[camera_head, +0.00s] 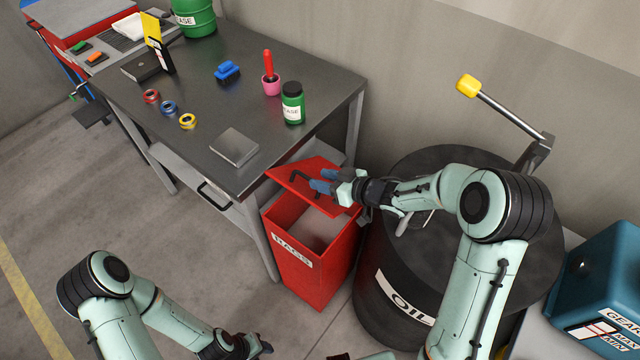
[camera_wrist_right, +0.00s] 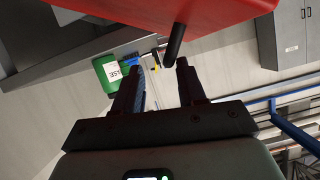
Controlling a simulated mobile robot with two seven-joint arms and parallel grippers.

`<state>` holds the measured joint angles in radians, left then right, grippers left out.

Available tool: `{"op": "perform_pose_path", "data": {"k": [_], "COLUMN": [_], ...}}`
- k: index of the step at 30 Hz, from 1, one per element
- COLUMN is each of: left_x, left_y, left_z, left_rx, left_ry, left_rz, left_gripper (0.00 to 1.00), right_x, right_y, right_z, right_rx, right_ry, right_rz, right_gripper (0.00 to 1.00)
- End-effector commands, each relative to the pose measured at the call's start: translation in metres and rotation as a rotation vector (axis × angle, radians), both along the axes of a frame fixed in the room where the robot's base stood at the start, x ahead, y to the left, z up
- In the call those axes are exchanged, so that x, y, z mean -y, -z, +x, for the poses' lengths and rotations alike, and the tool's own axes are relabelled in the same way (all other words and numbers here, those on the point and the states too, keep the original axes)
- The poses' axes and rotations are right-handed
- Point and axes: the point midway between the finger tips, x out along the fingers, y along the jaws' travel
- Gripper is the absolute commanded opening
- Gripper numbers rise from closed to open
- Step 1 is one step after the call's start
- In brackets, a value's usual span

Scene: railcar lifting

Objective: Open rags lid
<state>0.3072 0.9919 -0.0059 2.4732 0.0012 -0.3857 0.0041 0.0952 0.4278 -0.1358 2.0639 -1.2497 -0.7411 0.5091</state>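The red rags bin (camera_head: 309,268), with a RAGS label on its front, stands on the floor beside the workbench. Its red lid (camera_head: 318,164) is raised and tilted, and the inside of the bin shows. A dark handle (camera_head: 300,176) sticks out from the lid. My right gripper (camera_head: 318,183) is at the lid, close to the handle. In the right wrist view the lid (camera_wrist_right: 165,12) is overhead, and the dark handle bar (camera_wrist_right: 174,42) ends near the tips of the spread fingers. My left gripper (camera_head: 262,348) is low in the head view, away from the bin; its fingers are unclear.
The metal workbench (camera_head: 215,100) stands behind and left of the bin, with tape rolls, a green jar (camera_head: 292,103) and a grey plate (camera_head: 234,147). A black oil drum (camera_head: 385,310) stands close on the right. Open floor lies left.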

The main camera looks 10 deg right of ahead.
Motion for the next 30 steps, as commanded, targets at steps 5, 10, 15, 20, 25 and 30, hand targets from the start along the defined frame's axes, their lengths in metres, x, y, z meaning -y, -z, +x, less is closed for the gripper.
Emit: {"op": "perform_pose_path", "data": {"k": [5,10,15,20,25,30], "left_x": [0.000,0.000,0.000,0.000,0.000,0.000], "left_y": [0.000,0.000,-0.002,-0.007,-0.010,-0.014], "left_z": [0.000,0.000,0.002,0.006,0.010,0.014], "left_rx": [0.000,0.001,0.003,0.007,0.011,0.016], "left_ry": [0.000,0.000,0.000,0.000,0.000,0.000], "left_rz": [0.000,0.000,0.000,0.000,0.000,0.000], "left_gripper": [0.43,0.43,0.43,0.43,0.43,0.43], "right_x": [0.001,0.001,0.006,0.014,0.023,0.032], "right_y": [0.000,0.000,-0.003,-0.006,-0.010,-0.014], "right_z": [0.001,0.001,-0.002,-0.008,-0.016,-0.023], "right_rx": [0.002,0.002,0.003,0.002,0.002,0.003], "right_ry": [0.001,0.001,0.002,0.003,0.005,0.003], "right_rz": [0.001,0.001,0.000,0.000,-0.001,-0.001], "right_gripper": [0.38,0.38,0.38,0.38,0.38,0.38]}}
